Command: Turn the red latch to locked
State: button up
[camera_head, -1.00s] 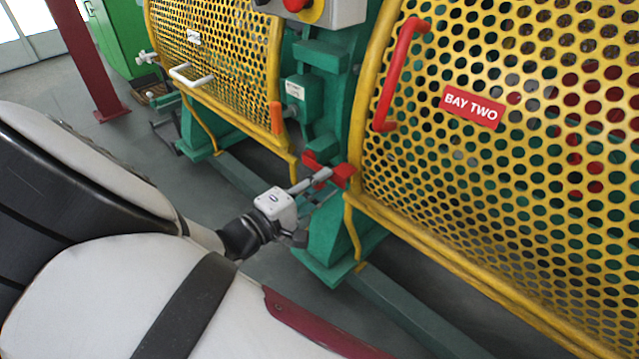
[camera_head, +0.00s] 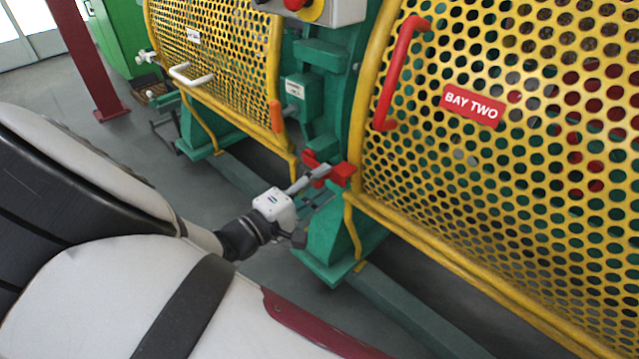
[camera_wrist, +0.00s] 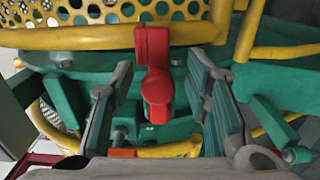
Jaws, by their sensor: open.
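The red latch (camera_head: 341,173) sits on the green frame at the lower left corner of the yellow perforated guard marked BAY TWO (camera_head: 471,107). In the wrist view the red latch (camera_wrist: 154,78) stands in the middle, upright in the picture, with a rounded lower end. My gripper (camera_head: 318,172) is at the latch. In the wrist view my gripper (camera_wrist: 161,92) is open, with one finger on each side of the latch's lower part and gaps showing on both sides. My fingers partly hide the latch in the head view.
A red handle (camera_head: 401,73) is on the BAY TWO guard. Yellow tubes and green frame surround the latch closely. A dark red post (camera_head: 88,62) stands at the left.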

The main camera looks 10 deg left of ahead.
jog(key=v, duration=1.1)
jog(key=shift+s+a, duration=0.25)
jog(key=shift+s, duration=0.05)
